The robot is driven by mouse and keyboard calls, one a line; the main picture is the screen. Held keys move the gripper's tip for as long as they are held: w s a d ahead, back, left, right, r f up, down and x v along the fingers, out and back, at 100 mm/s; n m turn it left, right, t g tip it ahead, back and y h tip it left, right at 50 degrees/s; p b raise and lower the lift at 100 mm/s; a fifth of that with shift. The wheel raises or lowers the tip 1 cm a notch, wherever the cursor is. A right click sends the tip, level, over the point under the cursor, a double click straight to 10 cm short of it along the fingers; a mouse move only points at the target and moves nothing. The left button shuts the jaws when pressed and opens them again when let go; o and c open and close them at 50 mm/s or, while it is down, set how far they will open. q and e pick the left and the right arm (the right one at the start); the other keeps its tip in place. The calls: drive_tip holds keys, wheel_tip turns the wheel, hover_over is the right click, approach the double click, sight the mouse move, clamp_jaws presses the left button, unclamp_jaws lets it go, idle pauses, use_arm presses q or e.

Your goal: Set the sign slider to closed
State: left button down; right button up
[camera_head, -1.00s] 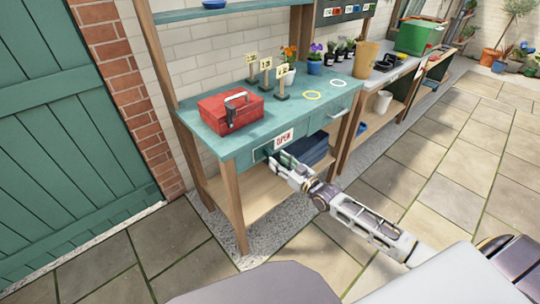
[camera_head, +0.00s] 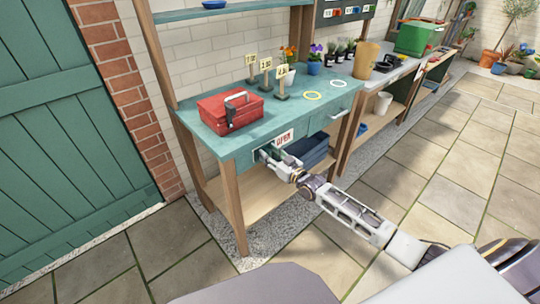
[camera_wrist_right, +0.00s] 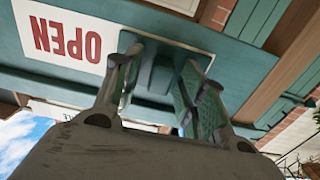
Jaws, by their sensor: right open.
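The sign on the front of the teal bench reads OPEN in red on a white plate (camera_head: 284,138). It also shows upside down at the left of the right wrist view (camera_wrist_right: 66,38). A pale frame surrounds it. My right gripper (camera_head: 265,155) is at the bench front, just below and left of the word. In the wrist view my right gripper (camera_wrist_right: 160,85) is open, with its two fingers on either side of a teal knob (camera_wrist_right: 157,75). I cannot tell whether either finger touches the knob. My left gripper is not in view.
A blue crate (camera_head: 310,150) sits on the lower shelf behind my right arm. Paving in front is clear.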

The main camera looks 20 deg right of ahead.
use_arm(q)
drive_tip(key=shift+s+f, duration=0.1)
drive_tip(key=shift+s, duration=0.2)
